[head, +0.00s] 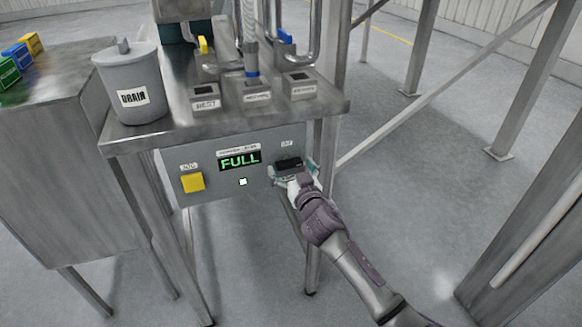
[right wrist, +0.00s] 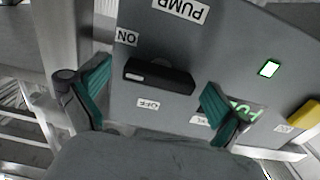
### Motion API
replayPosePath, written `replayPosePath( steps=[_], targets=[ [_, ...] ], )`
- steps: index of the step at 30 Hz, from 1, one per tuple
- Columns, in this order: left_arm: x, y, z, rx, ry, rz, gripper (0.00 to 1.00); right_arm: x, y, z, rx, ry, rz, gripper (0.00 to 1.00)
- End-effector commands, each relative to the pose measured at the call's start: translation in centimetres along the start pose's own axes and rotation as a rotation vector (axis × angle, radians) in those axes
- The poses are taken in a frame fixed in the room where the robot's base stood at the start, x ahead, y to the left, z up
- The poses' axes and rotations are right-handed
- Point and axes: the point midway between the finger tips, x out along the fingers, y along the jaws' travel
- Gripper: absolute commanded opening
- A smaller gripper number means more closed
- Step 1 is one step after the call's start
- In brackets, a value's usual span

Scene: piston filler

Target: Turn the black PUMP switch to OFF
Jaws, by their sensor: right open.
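The black PUMP switch (head: 289,162) is on the right part of the grey panel under the table. In the right wrist view, the black switch (right wrist: 160,77) lies between the two teal fingers of my right gripper (right wrist: 156,80), which is open around it. An ON label (right wrist: 126,38) and an OFF label (right wrist: 148,103) sit on opposite sides of the switch, and a PUMP label (right wrist: 180,9) reads upside down. I cannot tell whether the fingers touch the switch. In the head view, my right gripper (head: 293,172) is at the switch. My left gripper is out of view.
The panel also bears a yellow button (head: 193,182), a green FULL display (head: 240,161) and a small lit square (head: 243,182). A DRAIN bucket (head: 131,85) stands on the steel table above. Metal legs and a diagonal brace (head: 440,98) are close on the right.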

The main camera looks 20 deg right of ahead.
Motion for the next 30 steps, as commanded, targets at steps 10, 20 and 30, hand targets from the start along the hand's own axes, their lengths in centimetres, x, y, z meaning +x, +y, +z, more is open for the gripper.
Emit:
replayPosePath(
  steps=[10,20,30],
  targets=[
    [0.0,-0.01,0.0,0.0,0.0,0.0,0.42,-0.02,-0.01,0.01,0.001,0.0,0.0,0.73],
    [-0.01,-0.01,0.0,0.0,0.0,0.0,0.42,-0.03,-0.01,0.01,-0.003,0.0,0.0,0.4],
    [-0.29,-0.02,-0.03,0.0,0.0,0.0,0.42,-0.04,0.0,0.0,-0.124,-0.001,0.001,0.4]
  ],
)
